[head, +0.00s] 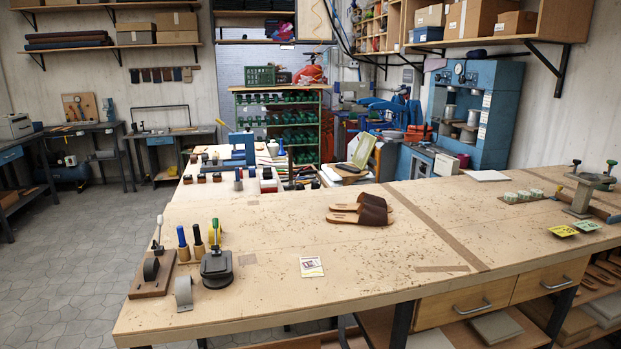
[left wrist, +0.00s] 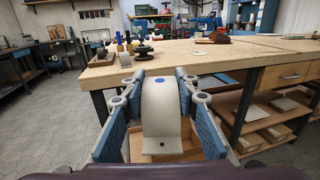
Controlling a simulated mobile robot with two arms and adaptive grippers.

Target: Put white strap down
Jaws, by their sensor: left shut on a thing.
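A white curved strap (left wrist: 161,118) with a blue dot near its top is in the left wrist view. My left gripper (left wrist: 158,92) is shut on it, with the blue finger pads at its two sides. The strap is held in front of the workbench's near edge, apart from the bench top. Neither the held strap nor my left gripper shows in the head view. My right gripper is in neither view. A grey curved strap-like piece (head: 183,294) stands at the workbench's (head: 420,262) near left corner.
Beside the grey piece are a wooden block with a dark loop (head: 151,272), a black tool (head: 216,268) and several upright handles. A small card (head: 311,267) lies to their right. Brown sandals (head: 362,209) lie farther back. The bench top's front middle is mostly clear.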

